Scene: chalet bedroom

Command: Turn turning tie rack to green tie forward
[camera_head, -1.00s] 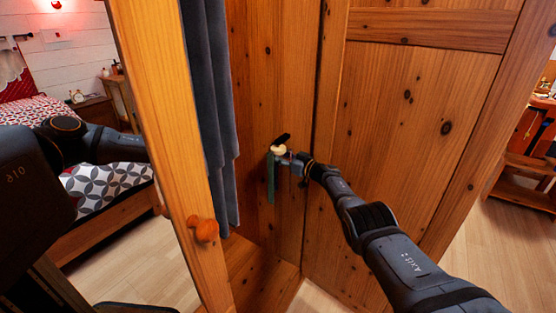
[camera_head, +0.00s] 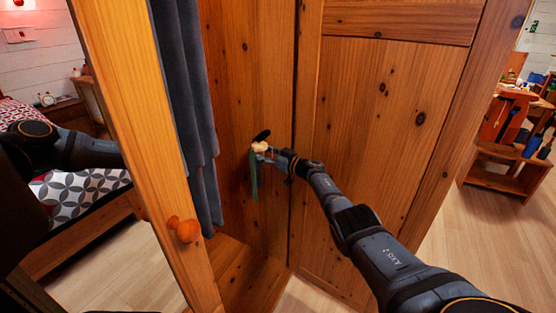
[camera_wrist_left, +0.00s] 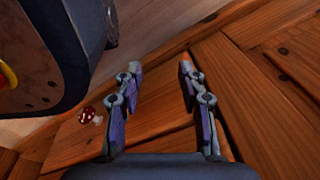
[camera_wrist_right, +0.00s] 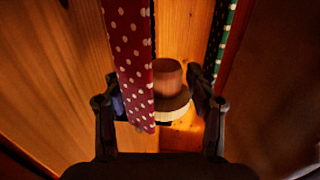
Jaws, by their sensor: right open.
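The tie rack (camera_head: 260,147) is inside the wardrobe, small in the head view, with a pale hub and a dark top. A green tie (camera_head: 254,176) hangs from its left side. My right gripper (camera_head: 268,155) is at the rack. In the right wrist view it is open (camera_wrist_right: 158,88), with the brown, pale-rimmed hub (camera_wrist_right: 169,82) between its fingers. A red polka-dot tie (camera_wrist_right: 135,60) hangs across the left finger side. A green dotted tie (camera_wrist_right: 226,38) is beyond the right finger. My left gripper (camera_wrist_left: 160,68) is open and empty in its wrist view.
A dark curtain-like cloth (camera_head: 186,110) hangs left of the rack, beside the open wooden door edge (camera_head: 135,120) with its round knob (camera_head: 184,229). The wardrobe panel (camera_head: 385,120) stands to the right. A small red white-spotted thing (camera_wrist_left: 87,115) is near my left gripper.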

